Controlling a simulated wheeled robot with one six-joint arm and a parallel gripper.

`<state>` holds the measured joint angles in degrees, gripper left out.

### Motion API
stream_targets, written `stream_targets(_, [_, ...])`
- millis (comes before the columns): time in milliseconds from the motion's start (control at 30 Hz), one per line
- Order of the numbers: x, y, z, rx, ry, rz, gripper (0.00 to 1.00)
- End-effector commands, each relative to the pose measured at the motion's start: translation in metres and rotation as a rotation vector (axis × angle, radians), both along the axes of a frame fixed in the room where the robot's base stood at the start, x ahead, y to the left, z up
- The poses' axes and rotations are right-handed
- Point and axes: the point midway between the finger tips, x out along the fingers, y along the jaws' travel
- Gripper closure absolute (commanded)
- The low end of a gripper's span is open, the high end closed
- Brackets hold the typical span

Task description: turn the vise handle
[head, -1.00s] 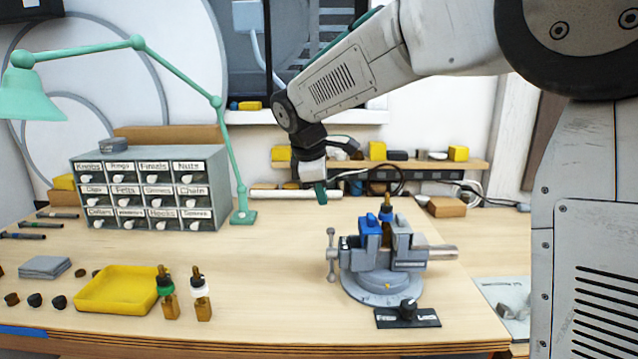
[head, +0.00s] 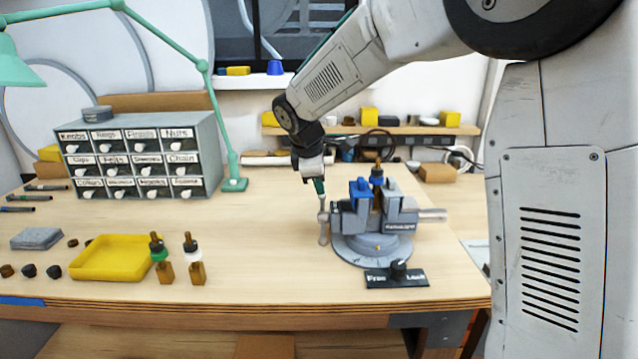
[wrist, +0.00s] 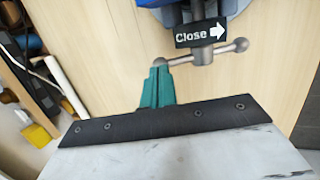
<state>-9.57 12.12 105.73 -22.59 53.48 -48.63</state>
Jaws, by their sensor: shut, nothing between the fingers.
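The grey vise (head: 378,246) stands on a round base near the bench's right front. Its handle (head: 323,225) is a bar with ball ends on the vise's left side, roughly upright. In the wrist view the handle (wrist: 222,50) lies across the picture below a black sign (wrist: 201,33) reading "Close" with a right-pointing arrow. My gripper (head: 320,188) points down at the handle's upper end. In the wrist view its teal fingers (wrist: 157,80) are together, close to the bar's left ball end; I cannot tell if they touch it.
A bottle with a blue collar (head: 377,177) stands between the vise jaws. A black Free/Lock plate with a knob (head: 397,276) lies in front. A yellow tray (head: 108,274) and two dropper bottles (head: 195,270) are to the left. Bench space left of the handle is clear.

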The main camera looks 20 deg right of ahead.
Motion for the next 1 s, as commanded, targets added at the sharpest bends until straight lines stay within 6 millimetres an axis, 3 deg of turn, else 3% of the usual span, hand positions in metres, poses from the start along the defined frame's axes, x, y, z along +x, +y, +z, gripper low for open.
stream_targets(567, [0.008, -0.003, -0.006, 0.035, 0.111, -0.002, 1.00])
stream_targets(1000, [0.025, -0.009, -0.026, 0.131, 0.407, -0.003, 1.00])
